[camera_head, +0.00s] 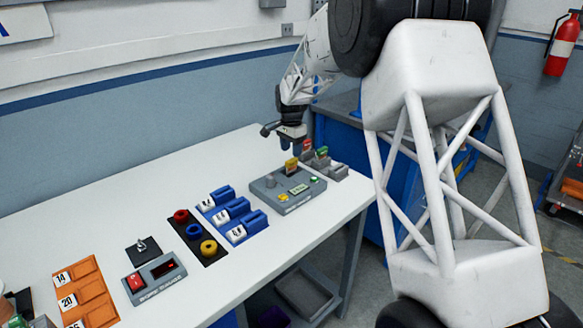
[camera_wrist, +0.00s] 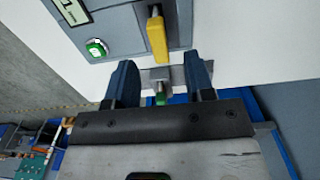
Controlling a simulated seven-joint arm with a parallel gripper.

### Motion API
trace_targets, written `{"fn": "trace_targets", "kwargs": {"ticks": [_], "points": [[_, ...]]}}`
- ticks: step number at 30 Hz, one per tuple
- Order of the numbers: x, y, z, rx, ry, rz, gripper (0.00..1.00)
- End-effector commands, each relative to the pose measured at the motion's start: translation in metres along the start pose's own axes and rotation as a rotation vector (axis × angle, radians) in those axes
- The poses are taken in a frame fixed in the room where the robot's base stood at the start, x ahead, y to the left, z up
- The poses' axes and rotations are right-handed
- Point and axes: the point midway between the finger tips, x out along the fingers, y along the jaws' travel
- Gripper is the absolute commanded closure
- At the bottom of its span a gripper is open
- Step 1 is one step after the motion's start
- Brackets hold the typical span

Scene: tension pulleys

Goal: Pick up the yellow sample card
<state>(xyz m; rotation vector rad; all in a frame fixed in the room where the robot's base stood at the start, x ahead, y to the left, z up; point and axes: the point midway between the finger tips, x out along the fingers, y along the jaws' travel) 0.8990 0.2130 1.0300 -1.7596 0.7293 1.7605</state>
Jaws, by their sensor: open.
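The yellow sample card (camera_head: 291,164) stands upright in the top of the grey instrument box (camera_head: 270,192). In the wrist view the yellow card (camera_wrist: 157,38) is beyond my fingertips, roughly in line with the gap between them. My gripper (camera_head: 291,146) points down above the far right part of the table, just behind the card in the head view. In the wrist view my gripper (camera_wrist: 160,66) has its two blue fingers apart, with no card held. A small green-topped item (camera_wrist: 160,99) shows below, between the fingers.
A red card (camera_head: 307,146) and a green card (camera_head: 322,152) stand in grey holders beside the box. Blue holders (camera_head: 232,214), a black mat with coloured rings (camera_head: 197,236), a scale (camera_head: 154,279) and an orange rack (camera_head: 85,294) line the table. The back strip of the table is clear.

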Motion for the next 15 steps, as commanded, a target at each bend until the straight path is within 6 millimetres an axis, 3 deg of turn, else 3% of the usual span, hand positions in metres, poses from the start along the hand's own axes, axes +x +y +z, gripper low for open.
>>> {"fn": "trace_targets", "kwargs": {"ticks": [15], "points": [[0.0102, 0.0006, 0.0002, 0.0, 0.0, 0.001, 0.51]]}}
